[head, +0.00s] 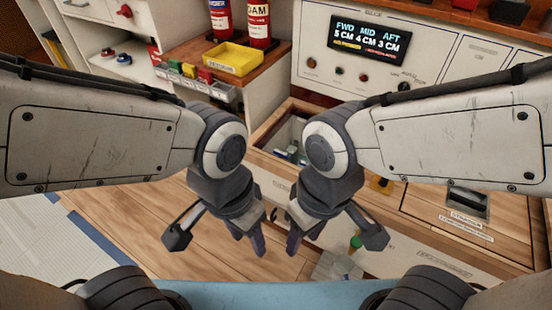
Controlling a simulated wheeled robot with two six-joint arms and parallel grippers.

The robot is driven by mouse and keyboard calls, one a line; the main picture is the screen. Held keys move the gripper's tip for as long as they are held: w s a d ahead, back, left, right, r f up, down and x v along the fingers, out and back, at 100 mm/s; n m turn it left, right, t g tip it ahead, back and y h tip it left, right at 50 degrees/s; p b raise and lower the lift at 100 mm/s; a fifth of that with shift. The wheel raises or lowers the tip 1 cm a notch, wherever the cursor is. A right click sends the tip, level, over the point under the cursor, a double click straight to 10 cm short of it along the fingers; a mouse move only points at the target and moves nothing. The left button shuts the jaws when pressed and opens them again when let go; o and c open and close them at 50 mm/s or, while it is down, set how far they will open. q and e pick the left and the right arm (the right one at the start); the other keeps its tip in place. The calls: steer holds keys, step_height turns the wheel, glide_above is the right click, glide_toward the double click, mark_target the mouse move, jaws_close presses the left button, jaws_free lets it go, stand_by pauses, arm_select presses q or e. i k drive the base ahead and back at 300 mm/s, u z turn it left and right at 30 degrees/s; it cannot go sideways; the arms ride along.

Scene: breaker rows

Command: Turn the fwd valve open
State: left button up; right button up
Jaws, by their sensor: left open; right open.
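A panel display (364,39) at the upper right reads FWD 5 CM, MID 4 CM, AFT 3 CM. On the white cabinet at the upper left are a red knob (125,11), a second red knob (107,54) and a dark-and-red knob (124,59). I cannot tell from their labels which, if any, is the fwd valve. My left gripper (216,238) is open and empty, low in the middle of the view, well apart from these knobs. My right gripper (334,240) is open and empty just to its right.
A yellow tray (232,59) and two red canisters (258,22) stand on a wooden counter at the back. An open drawer (288,128) with items inside lies behind my grippers. Wooden floor (130,225) is clear at left.

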mark_target(282, 154)
steer(key=k, duration=1.1)
steer(key=u, duration=0.8)
steer(key=i, duration=1.2)
steer(key=z, duration=0.7)
steer(key=i, duration=0.45)
steer(key=z, duration=0.55)
